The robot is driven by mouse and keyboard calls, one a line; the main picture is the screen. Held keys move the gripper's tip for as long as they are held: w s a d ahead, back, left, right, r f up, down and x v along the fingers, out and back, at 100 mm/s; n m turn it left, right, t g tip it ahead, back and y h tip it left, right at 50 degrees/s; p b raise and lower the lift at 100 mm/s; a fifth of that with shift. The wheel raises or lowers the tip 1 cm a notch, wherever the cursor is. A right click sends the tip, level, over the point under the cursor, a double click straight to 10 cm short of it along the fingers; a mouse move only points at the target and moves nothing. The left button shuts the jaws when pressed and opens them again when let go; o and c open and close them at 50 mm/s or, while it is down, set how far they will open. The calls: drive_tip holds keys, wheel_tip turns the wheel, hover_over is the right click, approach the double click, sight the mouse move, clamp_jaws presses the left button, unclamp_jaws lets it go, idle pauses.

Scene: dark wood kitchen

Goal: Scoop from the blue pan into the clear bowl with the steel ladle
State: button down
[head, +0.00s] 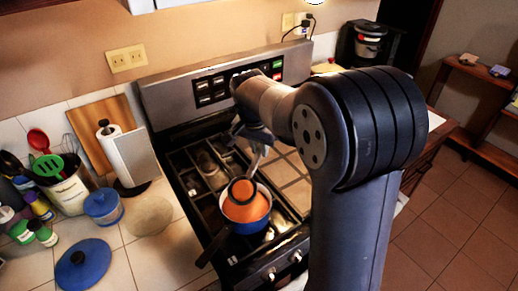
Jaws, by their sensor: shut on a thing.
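The blue pan (263,222) sits on the stove with orange contents and its dark handle points to the lower left. My gripper (256,142) is above and behind the pan, shut on the steel ladle (258,162). The ladle slants down to the pan, and its round dark-rimmed head is over or in the orange contents; I cannot tell how deep. The fingertips are small and partly hidden by my arm. I cannot pick out the clear bowl for certain; a pale, round, see-through-looking shape (149,216) lies on the counter left of the stove.
The stove's back panel (222,88) rises behind the grates. A coffee maker (368,42) stands at the back right.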

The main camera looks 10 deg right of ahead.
drive_tip(key=shift+w+d+r+p, duration=0.1)
drive_tip(key=shift+d+r+p, duration=0.05)
drive_tip(key=shift+r+p, duration=0.6)
drive_tip(key=shift+w+d+r+g+y+p, duration=0.45)
drive_tip(key=shift+w+r+g+y+p, duration=0.2)
drive_tip(key=shift+p, duration=0.75)
